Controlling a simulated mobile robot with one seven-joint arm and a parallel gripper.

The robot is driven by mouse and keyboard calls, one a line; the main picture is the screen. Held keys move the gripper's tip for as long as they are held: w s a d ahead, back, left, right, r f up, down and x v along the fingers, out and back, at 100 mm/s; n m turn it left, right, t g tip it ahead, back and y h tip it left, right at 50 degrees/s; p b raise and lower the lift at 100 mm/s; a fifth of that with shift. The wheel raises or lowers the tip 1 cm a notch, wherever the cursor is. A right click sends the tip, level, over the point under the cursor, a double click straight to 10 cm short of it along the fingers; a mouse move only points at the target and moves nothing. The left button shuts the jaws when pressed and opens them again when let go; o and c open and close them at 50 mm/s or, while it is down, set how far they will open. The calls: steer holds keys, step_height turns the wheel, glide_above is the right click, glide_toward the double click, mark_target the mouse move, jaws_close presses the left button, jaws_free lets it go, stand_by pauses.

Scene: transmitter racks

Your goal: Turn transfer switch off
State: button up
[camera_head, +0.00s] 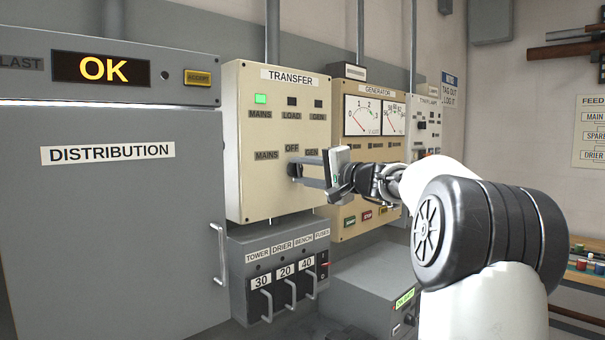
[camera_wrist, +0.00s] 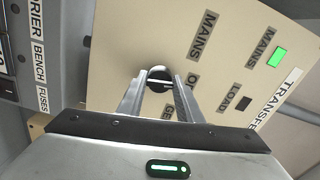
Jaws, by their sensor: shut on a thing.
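The cream transfer panel (camera_head: 250,200) hangs on the wall left of centre in the head view. Its green mains lamp (camera_head: 260,98) is lit, and the load and gen lamps are dark. The round transfer switch (camera_wrist: 159,73) sits below the labels MAINS, OFF and GEN; in the head view the fingers mostly hide it. My gripper (camera_head: 297,170) is shut on the switch, with one finger on each side of it in the wrist view (camera_wrist: 160,84). I cannot tell for certain which label the switch points to.
The grey distribution cabinet (camera_head: 110,215) with a handle stands at left, its display reading OK. A fuse box (camera_head: 280,268) with several levers is below the transfer panel. The generator panel (camera_head: 372,152) with two gauges is just right, behind my arm.

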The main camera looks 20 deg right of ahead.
steer(key=shift+m, duration=0.8)
steer(key=o, duration=1)
steer(key=b+v, duration=0.1)
steer(key=v, duration=1.6)
steer(key=shift+s+b, duration=0.2)
steer(key=shift+b, duration=0.1)
steer(key=shift+w, duration=0.1)
